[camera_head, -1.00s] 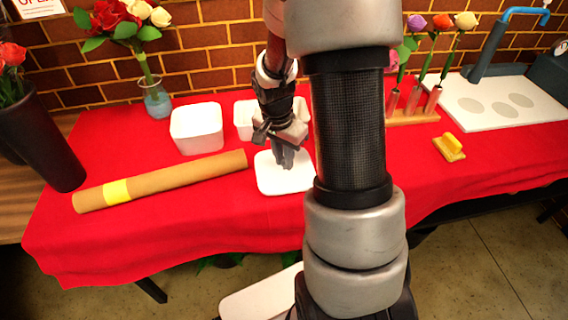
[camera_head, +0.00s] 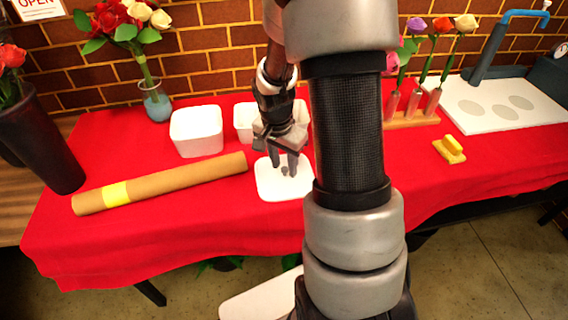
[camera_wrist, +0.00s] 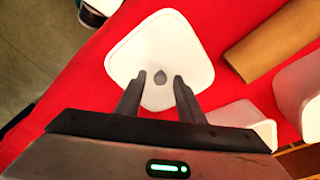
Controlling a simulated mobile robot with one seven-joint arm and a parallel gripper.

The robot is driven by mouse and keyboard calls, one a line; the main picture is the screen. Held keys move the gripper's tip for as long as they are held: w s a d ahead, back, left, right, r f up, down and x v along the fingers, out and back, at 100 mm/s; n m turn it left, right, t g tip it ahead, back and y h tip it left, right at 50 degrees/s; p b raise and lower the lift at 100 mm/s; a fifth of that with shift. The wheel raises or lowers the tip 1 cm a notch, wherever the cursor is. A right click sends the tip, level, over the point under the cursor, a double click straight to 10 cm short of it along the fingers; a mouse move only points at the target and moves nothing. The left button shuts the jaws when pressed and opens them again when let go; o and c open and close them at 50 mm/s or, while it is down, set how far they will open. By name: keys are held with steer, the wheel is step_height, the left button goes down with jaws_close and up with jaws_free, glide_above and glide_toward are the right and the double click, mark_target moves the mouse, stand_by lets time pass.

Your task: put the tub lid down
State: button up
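The white tub lid (camera_head: 270,184) lies flat on the red cloth near the table's front edge, with a small grey knob on top. It also shows in the wrist view (camera_wrist: 185,52), with its knob between and just beyond my fingertips. My gripper (camera_head: 285,170) is open above the lid, its two fingers apart (camera_wrist: 160,78) and nothing between them. Part of the lid's right side is hidden behind my arm in the head view.
A white tub (camera_head: 197,131) stands behind and left of the lid, with another white tub (camera_head: 243,120) behind my gripper. A brown paper roll (camera_head: 165,183) lies to the left. A yellow-handled block (camera_head: 450,149) sits at right. Red cloth in front is clear.

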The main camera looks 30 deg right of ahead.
step_height(320, 180, up, 12)
steer(key=a+f+p, duration=0.1)
steer(key=a+p, duration=0.1)
steer(key=p, duration=0.1)
step_height(320, 180, up, 11)
steer(key=n+t, duration=0.2)
steer(key=n, duration=0.3)
glide_above(280, 179)
steer(key=s+a, duration=0.5)
steer(key=s, duration=0.1)
steer(key=s+a+r+n+t+y, duration=0.25)
steer(key=s+a+r+n, duration=0.35)
steer(key=s, duration=0.4)
step_height(280, 179, up, 18)
steer(key=n+p, duration=0.1)
steer(key=p, duration=1.7)
steer(key=shift+w+d+h, duration=0.15)
steer(key=shift+h, duration=0.3)
steer(key=shift+f, duration=0.15)
steer(key=shift+c, duration=0.5)
steer(key=shift+d, duration=0.1)
